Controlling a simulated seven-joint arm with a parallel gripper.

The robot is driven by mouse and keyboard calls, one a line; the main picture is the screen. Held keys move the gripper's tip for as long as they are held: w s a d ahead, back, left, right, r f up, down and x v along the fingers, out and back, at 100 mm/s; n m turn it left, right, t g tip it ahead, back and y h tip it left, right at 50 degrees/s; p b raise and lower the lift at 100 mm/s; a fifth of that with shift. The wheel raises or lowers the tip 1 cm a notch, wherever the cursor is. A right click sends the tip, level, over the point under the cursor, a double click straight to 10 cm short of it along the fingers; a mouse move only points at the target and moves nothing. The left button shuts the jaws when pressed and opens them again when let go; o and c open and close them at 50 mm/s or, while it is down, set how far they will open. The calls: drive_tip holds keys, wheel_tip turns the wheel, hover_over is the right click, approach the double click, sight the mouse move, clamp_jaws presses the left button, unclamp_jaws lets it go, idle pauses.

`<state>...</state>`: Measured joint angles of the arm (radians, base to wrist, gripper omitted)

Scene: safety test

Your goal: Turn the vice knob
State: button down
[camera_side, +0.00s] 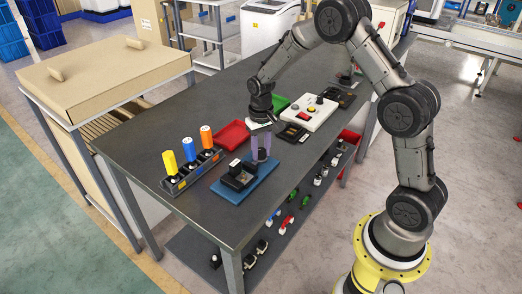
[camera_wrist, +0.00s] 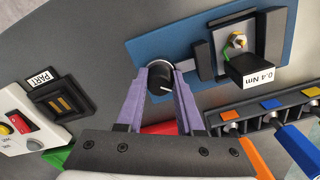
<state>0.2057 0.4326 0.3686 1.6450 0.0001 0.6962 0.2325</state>
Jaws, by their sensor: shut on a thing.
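The vice knob (camera_wrist: 160,78) is a round black dial with a white mark and a silver rim, at one end of a blue base plate (camera_wrist: 134,52). My gripper (camera_wrist: 160,82) has its two purple fingers on either side of the knob, shut on it. In the side view my gripper (camera_side: 261,155) points down at the blue plate (camera_side: 235,196), and the knob is mostly hidden by the fingers. The vice (camera_side: 238,176) is black and carries a block (camera_wrist: 250,68) labelled 0.4 Nm, beside a brass fitting.
A rack (camera_side: 192,171) with yellow, blue and orange drivers stands left of the vice. A red tray (camera_side: 232,134) and a green tray (camera_side: 281,102) lie behind. A white button box (camera_side: 309,112) and a black PART holder (camera_side: 291,133) sit to the right. The front tabletop is clear.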

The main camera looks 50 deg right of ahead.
sight(261, 149)
drive_tip(key=n, duration=0.4)
drive_tip(key=shift+r, duration=0.1)
drive_tip(key=shift+d+n, duration=0.1)
drive_tip(key=shift+n, duration=1.8)
drive_tip(key=shift+w, duration=0.1)
drive_tip(key=c, duration=0.5)
unclamp_jaws()
drive_tip(key=shift+c, duration=0.2)
wheel_tip(261, 149, up, 14)
